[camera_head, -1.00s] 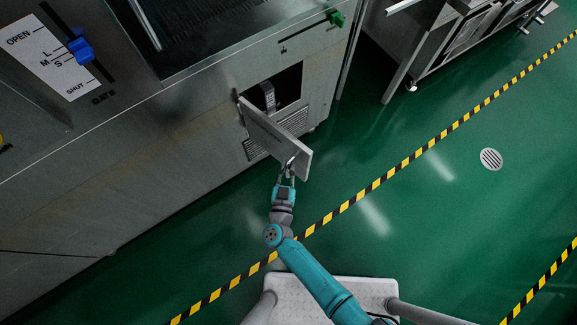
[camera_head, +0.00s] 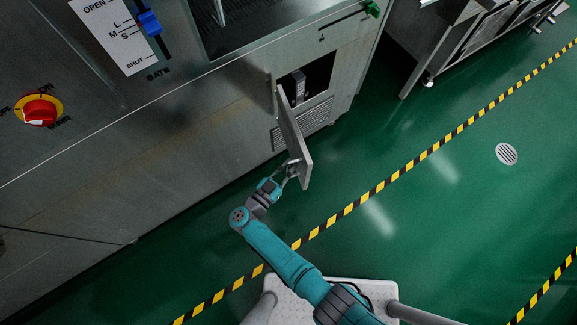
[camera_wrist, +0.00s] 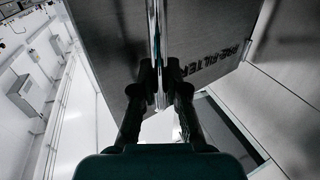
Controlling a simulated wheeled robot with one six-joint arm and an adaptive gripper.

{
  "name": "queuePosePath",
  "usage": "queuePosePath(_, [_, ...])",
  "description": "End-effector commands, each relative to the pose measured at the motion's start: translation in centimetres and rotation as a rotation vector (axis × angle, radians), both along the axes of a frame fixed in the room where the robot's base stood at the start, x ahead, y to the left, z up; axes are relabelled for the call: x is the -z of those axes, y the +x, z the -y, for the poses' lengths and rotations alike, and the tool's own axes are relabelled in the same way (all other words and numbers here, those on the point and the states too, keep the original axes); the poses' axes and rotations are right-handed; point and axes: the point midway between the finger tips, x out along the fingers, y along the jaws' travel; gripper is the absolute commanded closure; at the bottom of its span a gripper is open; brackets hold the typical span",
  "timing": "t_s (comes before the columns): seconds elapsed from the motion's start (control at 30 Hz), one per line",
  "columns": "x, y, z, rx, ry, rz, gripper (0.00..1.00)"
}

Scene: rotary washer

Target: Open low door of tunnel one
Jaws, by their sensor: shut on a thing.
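The low door (camera_head: 292,135) of the grey metal machine stands swung well out from its opening (camera_head: 318,78). It is hinged on the left side of that opening. My gripper (camera_head: 291,173) is at the door's lower outer part, shut on its handle. In the wrist view, my gripper's dark fingers (camera_wrist: 160,84) close on a shiny vertical bar handle (camera_wrist: 156,40). The door panel (camera_wrist: 110,50) fills the upper middle there, with partly hidden dark lettering. Inside the opening a grey part shows; the rest is dark.
A red knob on yellow (camera_head: 40,111) and a blue gate slider (camera_head: 150,22) are on the machine's panel. A second metal unit (camera_head: 440,45) stands at upper right. Green floor (camera_head: 420,240) with black-yellow tape (camera_head: 380,184) and a round drain (camera_head: 507,154) is clear.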

Motion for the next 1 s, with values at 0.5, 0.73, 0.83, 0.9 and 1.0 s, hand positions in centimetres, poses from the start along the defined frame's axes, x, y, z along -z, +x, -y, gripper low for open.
queuePosePath(0.5, [0.1, -0.1, 0.0, 0.001, -0.001, -0.001, 0.61])
queuePosePath(0.73, [0.0, -0.1, 0.0, 0.0, 0.0, 0.0, 0.61])
queuePosePath(0.83, [0.0, -0.5, -0.4, -0.002, 0.0, 0.0, 0.61])
queuePosePath(0.9, [0.0, -1.1, -0.8, -0.002, 0.0, 0.0, 0.61])
queuePosePath(1.0, [0.0, -2.4, -1.6, -0.003, 0.0, 0.0, 0.61])
